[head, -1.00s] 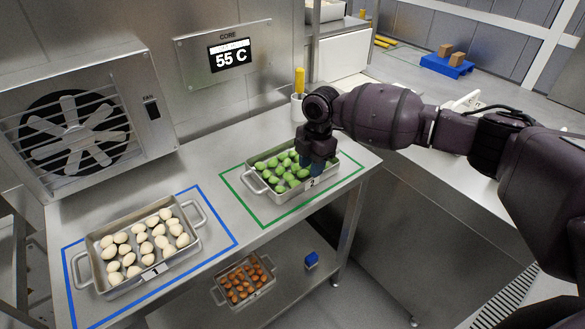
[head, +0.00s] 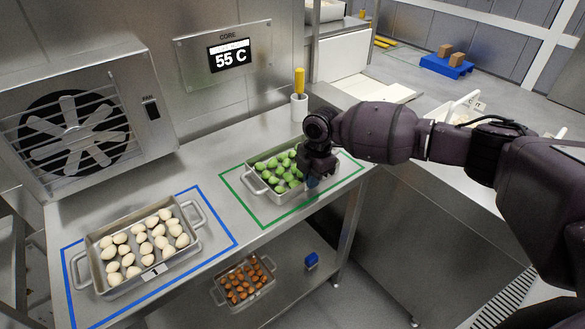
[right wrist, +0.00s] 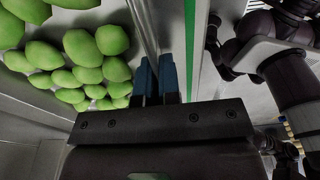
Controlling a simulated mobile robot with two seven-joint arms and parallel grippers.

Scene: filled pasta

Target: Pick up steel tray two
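Steel tray two (head: 262,196) is a shallow metal tray full of green filled pasta (head: 280,170). It sits flat on the steel counter inside a green outline. My right gripper (head: 312,181) is low at the tray's right end, in front of the spot where its number label was. In the right wrist view, the blue fingertips (right wrist: 158,78) are close together beside the tray's wall (right wrist: 148,28), with the pasta to their left. Whether they grip the wall or handle is unclear. The tray's right handle is hidden behind my gripper. My left gripper is out of view.
Tray one (head: 118,288), with pale pasta, sits in a blue outline at the left. A fan unit (head: 80,125) stands behind it. A white cup (head: 299,106) with a yellow-handled tool is behind tray two. A tray of brown pieces (head: 262,292) and a blue block (head: 311,260) are on the lower shelf.

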